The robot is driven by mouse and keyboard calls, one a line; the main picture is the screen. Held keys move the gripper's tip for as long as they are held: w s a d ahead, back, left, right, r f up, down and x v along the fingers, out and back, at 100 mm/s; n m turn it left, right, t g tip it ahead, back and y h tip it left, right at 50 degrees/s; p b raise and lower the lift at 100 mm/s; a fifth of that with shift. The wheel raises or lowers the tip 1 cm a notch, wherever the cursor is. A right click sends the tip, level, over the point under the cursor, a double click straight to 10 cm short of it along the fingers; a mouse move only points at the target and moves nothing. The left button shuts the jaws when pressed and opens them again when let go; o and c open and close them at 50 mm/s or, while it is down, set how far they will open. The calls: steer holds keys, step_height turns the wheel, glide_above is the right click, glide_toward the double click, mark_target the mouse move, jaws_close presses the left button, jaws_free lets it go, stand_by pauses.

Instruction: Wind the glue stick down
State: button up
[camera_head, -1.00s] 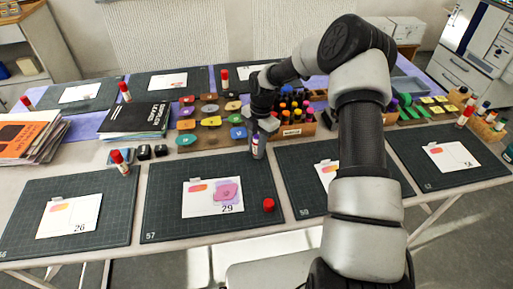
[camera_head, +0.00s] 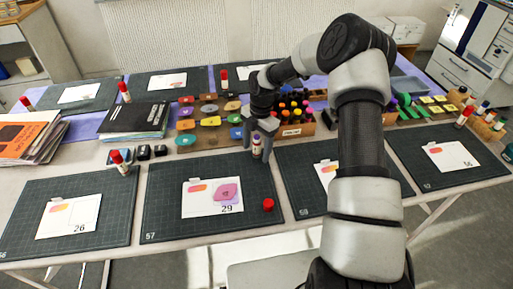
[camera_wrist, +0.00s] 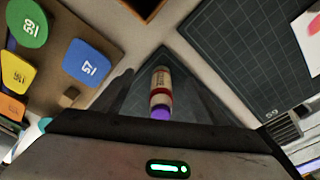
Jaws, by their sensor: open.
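The glue stick (camera_head: 256,149) stands upright near the far right corner of mat 57 (camera_head: 160,215), uncapped, with a pale body, a red band and a purple top. In the wrist view the glue stick (camera_wrist: 161,82) shows its purple end towards me. My gripper (camera_head: 257,152) is open, pointing down, one finger on each side of the stick. The wrist view shows gaps between the stick and both fingers. A red cap (camera_head: 268,205) lies on the mat's near right part, beside the card numbered 29 (camera_head: 199,209) with its pink note.
Other dark mats with cards and red-capped glue sticks (camera_head: 120,162) fill the table. Behind my gripper are coloured numbered tags (camera_head: 210,121) and a wooden box of bottles (camera_head: 297,131). A black book (camera_head: 135,118) lies left. Mat 57's left part is clear.

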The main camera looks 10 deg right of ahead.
mark_target(256, 136)
stand_by(0.4)
steer(key=shift+r+p, duration=2.45)
steer(key=shift+r, duration=1.3)
